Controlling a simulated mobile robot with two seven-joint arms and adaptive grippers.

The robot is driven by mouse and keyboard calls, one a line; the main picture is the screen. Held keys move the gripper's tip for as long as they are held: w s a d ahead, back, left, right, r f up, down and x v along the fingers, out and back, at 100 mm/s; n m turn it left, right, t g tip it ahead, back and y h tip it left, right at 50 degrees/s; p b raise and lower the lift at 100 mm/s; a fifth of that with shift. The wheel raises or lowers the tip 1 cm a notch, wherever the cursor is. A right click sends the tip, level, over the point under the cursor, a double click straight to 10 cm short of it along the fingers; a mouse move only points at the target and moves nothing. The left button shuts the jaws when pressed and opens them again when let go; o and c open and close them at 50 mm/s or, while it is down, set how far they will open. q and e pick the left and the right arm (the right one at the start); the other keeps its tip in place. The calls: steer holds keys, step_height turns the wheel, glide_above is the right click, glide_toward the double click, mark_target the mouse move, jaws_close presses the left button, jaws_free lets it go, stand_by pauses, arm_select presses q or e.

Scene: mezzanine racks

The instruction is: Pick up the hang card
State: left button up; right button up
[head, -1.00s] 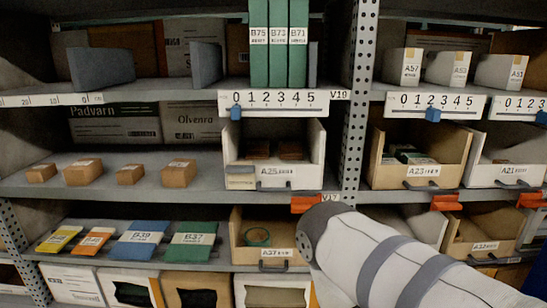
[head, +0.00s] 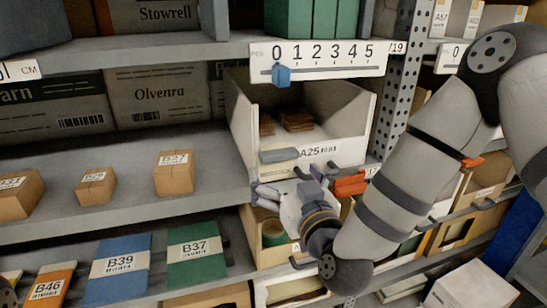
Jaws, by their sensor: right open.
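What looks like the hang card (head: 279,156), a small piece with a grey top and a pale lower part, hangs at the left of the front of the A25 bin (head: 345,141). My right gripper (head: 272,187) is open and just below the card, in front of the bin. Its fingers partly cover the bin's lower front. I cannot tell whether they touch the card.
An orange clip (head: 350,185) on the shelf edge is close to the right of my gripper. A perforated upright (head: 396,95) stands right of the bin. Small boxes, including B27 (head: 174,173), sit left. A slider scale (head: 318,60) hangs above the bin.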

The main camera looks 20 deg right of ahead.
mark_target(282, 159)
steer(key=w, duration=0.3)
steer(key=w+d, duration=0.1)
steer(key=w, duration=0.1)
steer(key=shift+w+r, duration=0.25)
steer(key=shift+r, duration=0.05)
steer(key=shift+w+a, duration=0.1)
steer(key=shift+w, duration=0.35)
steer(key=c, duration=1.1)
